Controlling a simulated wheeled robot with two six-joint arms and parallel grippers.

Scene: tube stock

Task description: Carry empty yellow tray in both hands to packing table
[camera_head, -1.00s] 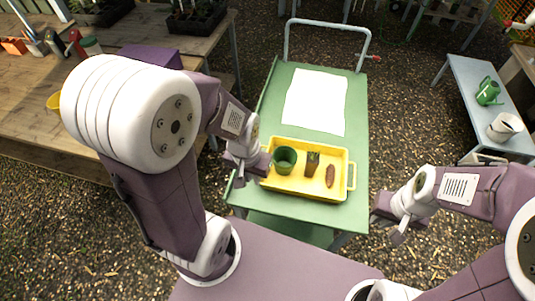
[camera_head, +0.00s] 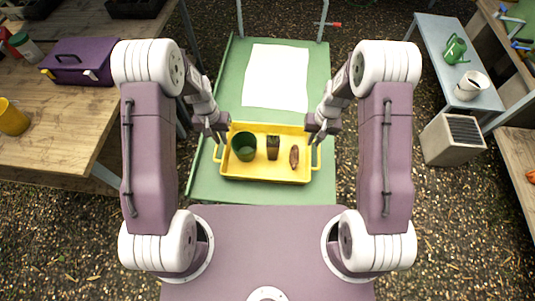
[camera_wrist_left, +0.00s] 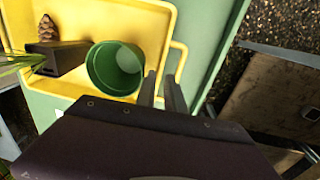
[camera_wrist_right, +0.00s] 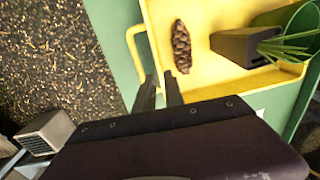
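The yellow tray (camera_head: 273,178) lies on the green cart top (camera_head: 213,187). It is not empty: it holds a green pot (camera_head: 244,145), a small dark pot with a plant (camera_head: 272,147) and a brown pinecone (camera_head: 294,156). My left gripper (camera_head: 219,138) is at the tray's left end, its parted fingers close to the left handle (camera_wrist_left: 182,62). My right gripper (camera_head: 313,138) is at the right end, its parted fingers close to the right handle (camera_wrist_right: 133,50). Both look open; whether the fingers touch the handles I cannot tell.
A white sheet (camera_head: 276,77) lies on the cart beyond the tray. A wooden table (camera_head: 75,115) with a purple box (camera_head: 80,60) stands at the left.

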